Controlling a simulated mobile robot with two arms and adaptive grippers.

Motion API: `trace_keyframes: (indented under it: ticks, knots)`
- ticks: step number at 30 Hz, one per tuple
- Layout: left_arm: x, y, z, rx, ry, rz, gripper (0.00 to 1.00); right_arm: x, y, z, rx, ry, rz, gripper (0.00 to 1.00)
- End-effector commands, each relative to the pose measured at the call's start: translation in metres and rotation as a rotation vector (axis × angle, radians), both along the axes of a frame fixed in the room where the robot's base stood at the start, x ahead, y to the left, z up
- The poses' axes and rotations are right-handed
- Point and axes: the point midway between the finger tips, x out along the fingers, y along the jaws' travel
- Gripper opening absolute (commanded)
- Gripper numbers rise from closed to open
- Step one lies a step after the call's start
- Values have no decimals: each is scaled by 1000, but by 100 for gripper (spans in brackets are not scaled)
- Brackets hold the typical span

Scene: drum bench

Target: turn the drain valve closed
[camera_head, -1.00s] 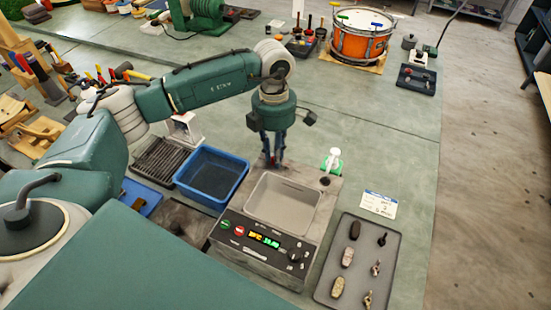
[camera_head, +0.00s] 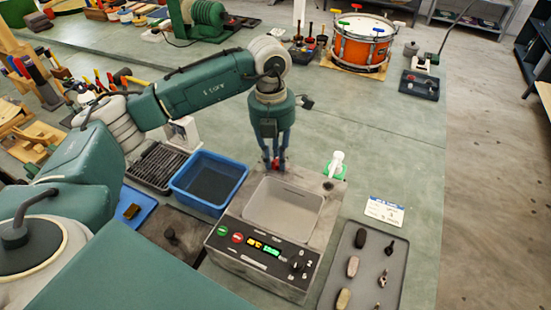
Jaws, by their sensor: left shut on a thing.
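The bench unit (camera_head: 222,262) has a grey open basin and a front panel with lit digits, green and red buttons and a knob. My left gripper (camera_head: 275,165) points down at the unit's back-left edge, just behind the basin. Its fingers are shut around a small red part (camera_head: 276,163), which I take to be the drain valve's handle. The fingers hide most of the valve, so its angle cannot be read. My right gripper is not in view.
A blue bin (camera_head: 208,208) stands close on the left of the unit. A white-topped bottle (camera_head: 335,164) stands behind its right corner. A grey tray (camera_head: 366,290) with several small parts lies to the right. An orange drum (camera_head: 362,47) stands at the back.

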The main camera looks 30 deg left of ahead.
Motion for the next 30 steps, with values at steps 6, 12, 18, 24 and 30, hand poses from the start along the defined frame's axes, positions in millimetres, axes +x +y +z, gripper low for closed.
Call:
trace_keyframes:
  ticks: [6, 12, 18, 24, 30]
  knots:
    - [2, 1, 3, -1, -7, 26, 0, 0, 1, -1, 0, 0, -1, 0]
    - [2, 1, 3, -1, -8, 29, 0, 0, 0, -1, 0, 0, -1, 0]
    - [2, 1, 3, -1, -7, 27, 33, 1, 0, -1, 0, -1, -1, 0]
    - [1, 0, 1, -1, -4, 25, 38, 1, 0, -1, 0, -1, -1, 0]
    - [1, 0, 6, -2, -4, 25, 38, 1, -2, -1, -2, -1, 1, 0]
